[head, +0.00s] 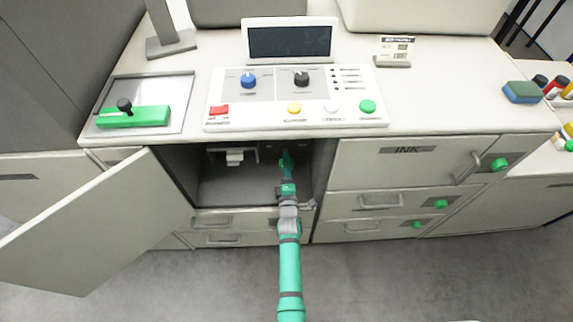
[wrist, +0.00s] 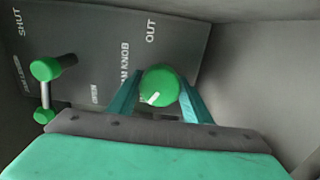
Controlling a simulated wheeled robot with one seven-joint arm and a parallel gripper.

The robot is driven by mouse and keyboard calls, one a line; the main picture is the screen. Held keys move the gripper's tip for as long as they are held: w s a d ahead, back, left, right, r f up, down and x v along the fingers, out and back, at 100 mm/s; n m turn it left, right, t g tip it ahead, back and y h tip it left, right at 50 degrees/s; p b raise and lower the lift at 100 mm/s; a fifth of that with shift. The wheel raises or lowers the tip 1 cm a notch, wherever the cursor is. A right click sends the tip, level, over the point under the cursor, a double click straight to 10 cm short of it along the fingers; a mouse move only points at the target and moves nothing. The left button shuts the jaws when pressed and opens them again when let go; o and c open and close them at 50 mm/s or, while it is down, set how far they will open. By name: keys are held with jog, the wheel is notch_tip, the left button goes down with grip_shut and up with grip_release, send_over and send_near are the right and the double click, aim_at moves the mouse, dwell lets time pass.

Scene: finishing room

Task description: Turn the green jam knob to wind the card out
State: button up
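The green jam knob (wrist: 159,86) sits on a grey panel inside the open cabinet, with a white mark on its face pointing down and left. The lettering "OUT" (wrist: 151,31) is above it and partly covered "JAM KNOB" lettering is to its left. My gripper (wrist: 160,92) has one teal finger on each side of the knob, with no clear gap between fingertips and knob. In the head view my gripper (head: 286,160) reaches into the cabinet and the knob is hidden. No card can be made out.
A green-ended lever (wrist: 46,69) is left on the panel, near "SHUT" lettering. A cabinet wall (wrist: 260,80) is close on the right. The cabinet door (head: 95,225) hangs open at the left. A white fitting (head: 234,157) is inside. The control panel (head: 220,90) is above.

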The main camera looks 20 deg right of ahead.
jog(key=shift+m, duration=0.4)
jog(key=m, duration=0.5)
jog(key=shift+m, duration=0.3)
jog(key=m, duration=1.2)
jog(key=shift+f+m, duration=0.1)
jog(key=shift+m, duration=0.2)
jog(key=m, duration=0.4)
jog(key=shift+m, duration=0.4)
jog(key=o, duration=1)
jog(key=shift+s, duration=0.1)
